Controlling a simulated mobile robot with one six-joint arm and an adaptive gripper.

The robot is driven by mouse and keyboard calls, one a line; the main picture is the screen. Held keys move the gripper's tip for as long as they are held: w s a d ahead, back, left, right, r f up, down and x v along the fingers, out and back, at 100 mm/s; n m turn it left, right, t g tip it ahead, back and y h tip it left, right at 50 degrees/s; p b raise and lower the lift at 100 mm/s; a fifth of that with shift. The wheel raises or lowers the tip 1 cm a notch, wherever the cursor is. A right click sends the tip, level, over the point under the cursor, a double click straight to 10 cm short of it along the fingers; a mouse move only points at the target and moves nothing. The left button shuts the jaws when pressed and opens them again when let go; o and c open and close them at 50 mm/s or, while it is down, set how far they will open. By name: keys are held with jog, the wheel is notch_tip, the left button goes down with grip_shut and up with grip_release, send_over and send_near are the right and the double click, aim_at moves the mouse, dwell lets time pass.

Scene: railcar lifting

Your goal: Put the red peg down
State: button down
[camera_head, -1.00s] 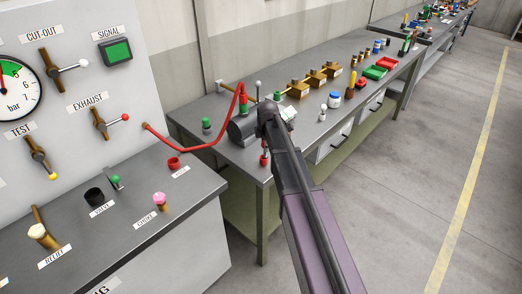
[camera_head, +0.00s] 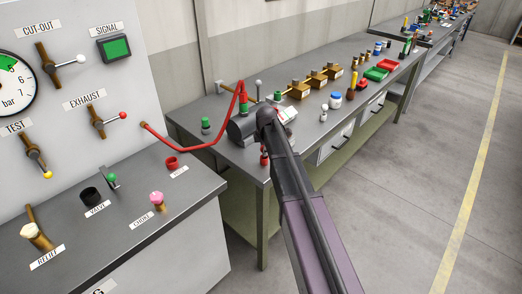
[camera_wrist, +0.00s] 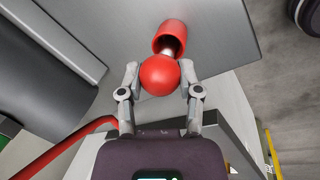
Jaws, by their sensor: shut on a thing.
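The red peg (camera_wrist: 160,75) has a round red ball head on a short pale metal shaft. My gripper (camera_wrist: 162,82) is shut on the ball, one finger on each side in the wrist view. Beyond the shaft is a red cylinder (camera_wrist: 170,35) over a grey surface; I cannot tell whether it is part of the peg or touches the surface. In the head view the peg (camera_head: 264,160) shows below my gripper, near the front left corner of the grey bench (camera_head: 232,165). My arm and wrist hide part of the area around it.
A red hose (camera_head: 195,148) runs from the console to the bench. A dark cylinder (camera_head: 242,128) lies beside my gripper. Brass parts (camera_head: 300,90), a white jar (camera_head: 336,100) and bins stand farther along the bench.

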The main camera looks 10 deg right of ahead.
jog(key=shift+f, duration=0.1)
jog(key=shift+c, duration=1.4)
grip_release()
jog(key=p+v, duration=1.1)
jog(key=v, duration=0.1)
jog(key=shift+p, duration=0.4)
jog(key=shift+s, duration=0.1)
